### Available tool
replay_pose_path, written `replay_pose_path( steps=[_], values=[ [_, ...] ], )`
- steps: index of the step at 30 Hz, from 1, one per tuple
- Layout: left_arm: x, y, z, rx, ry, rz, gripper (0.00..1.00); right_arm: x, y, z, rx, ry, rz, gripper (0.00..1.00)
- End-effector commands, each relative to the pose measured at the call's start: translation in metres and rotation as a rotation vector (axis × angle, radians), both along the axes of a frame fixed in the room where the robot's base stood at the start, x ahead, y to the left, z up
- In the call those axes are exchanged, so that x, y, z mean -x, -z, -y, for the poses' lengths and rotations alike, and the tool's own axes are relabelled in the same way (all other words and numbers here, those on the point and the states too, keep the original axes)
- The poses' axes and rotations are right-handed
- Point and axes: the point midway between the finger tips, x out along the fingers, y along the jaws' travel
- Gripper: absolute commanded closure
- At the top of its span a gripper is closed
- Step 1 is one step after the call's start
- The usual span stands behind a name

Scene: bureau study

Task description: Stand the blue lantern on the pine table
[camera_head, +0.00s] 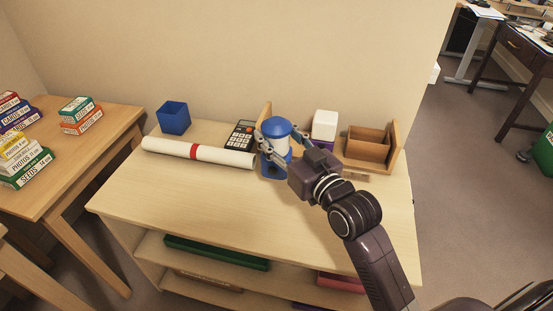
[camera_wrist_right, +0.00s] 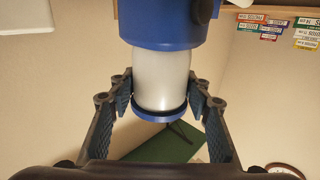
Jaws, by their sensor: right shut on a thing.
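The blue lantern (camera_head: 276,128) has a blue cap, a pale glass body and a blue base. It is upright over the back of a light wooden shelf unit. My right gripper (camera_head: 280,145) is shut on its pale body from the right. In the right wrist view, the fingers (camera_wrist_right: 165,88) lie on both sides of the lantern's white glass (camera_wrist_right: 163,75). I cannot tell whether its base touches the unit top. The wooden table (camera_head: 75,180) at the left, apparently the pine table, has box stacks at its left and back. My left gripper is out of view.
On the shelf unit (camera_head: 220,215) are a paper roll (camera_head: 220,156) with a red band, a blue cup (camera_head: 173,118), a calculator (camera_head: 240,135), a white block (camera_head: 324,124) and a wooden organiser (camera_head: 368,145). Stacked boxes (camera_head: 22,160) occupy the table's left; its front right is bare.

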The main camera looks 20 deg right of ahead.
Motion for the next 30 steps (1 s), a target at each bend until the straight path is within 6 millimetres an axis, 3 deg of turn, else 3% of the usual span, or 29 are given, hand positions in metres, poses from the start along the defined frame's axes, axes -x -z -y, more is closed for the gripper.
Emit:
replay_pose_path(
  steps=[12,16,28,29,30],
  values=[
    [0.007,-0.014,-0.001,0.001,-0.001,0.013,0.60,0.000,0.040,0.000,-0.002,0.000,0.000,0.90],
    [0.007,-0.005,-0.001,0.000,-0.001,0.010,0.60,0.000,0.060,0.000,0.000,0.000,0.000,0.90],
    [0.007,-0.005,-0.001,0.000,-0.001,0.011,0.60,0.000,0.065,0.000,0.000,0.000,0.003,0.90],
    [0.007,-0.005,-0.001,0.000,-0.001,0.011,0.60,0.000,0.067,0.000,0.001,0.000,-0.001,0.54],
    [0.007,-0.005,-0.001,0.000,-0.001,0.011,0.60,0.000,0.066,0.000,0.001,0.000,0.000,0.50]
  ],
)
